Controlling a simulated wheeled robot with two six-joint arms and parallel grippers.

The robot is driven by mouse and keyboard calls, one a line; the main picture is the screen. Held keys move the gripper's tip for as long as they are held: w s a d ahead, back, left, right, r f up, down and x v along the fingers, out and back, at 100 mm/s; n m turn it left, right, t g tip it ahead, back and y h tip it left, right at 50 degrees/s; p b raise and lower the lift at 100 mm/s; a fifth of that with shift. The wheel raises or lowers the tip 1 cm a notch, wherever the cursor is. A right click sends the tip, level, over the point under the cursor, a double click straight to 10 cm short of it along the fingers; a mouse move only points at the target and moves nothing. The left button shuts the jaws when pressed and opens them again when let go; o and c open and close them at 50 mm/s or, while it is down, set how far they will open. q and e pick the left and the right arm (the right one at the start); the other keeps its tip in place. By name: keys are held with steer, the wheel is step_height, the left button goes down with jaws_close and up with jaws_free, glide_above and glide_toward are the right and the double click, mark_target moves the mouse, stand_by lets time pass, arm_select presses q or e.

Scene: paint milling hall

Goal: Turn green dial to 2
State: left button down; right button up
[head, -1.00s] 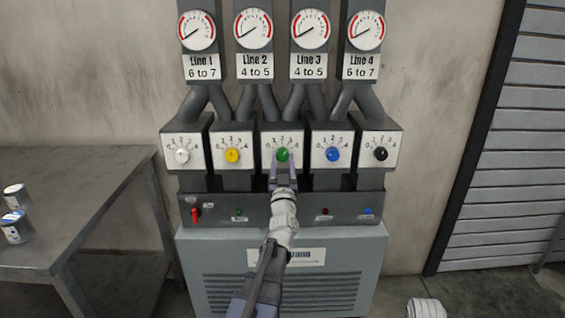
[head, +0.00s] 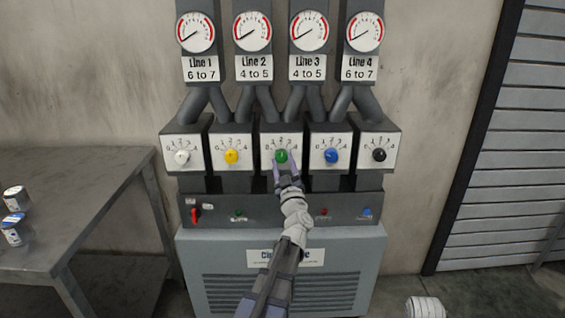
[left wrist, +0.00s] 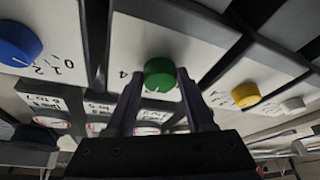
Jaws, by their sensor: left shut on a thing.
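The green dial (head: 281,156) is the middle knob in the row, on a white plate with a scale from 0 to 4. My left gripper (head: 281,165) reaches up to it from below, with one finger on each side, shut on the knob. The left wrist view shows the green dial (left wrist: 160,74) between the two fingers of my left gripper (left wrist: 161,80), with the panel seen upside down. The fingers hide part of the knob's sides, and I cannot read which number its pointer is at. My right gripper is not in view.
White (head: 182,157) and yellow (head: 232,156) dials sit to the left, blue (head: 331,156) and black (head: 379,155) to the right. Below is a dark ledge with a red switch (head: 195,214). A metal table (head: 90,190) with cans stands at left.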

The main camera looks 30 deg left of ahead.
arm_select(q)
steer(key=shift+n, duration=0.6)
steer(key=shift+c, duration=1.4)
jaws_free()
steer(key=b+v, duration=0.2)
steer(key=v, duration=0.5)
steer(key=shift+s+d, duration=0.2)
steer(key=shift+d, duration=0.15)
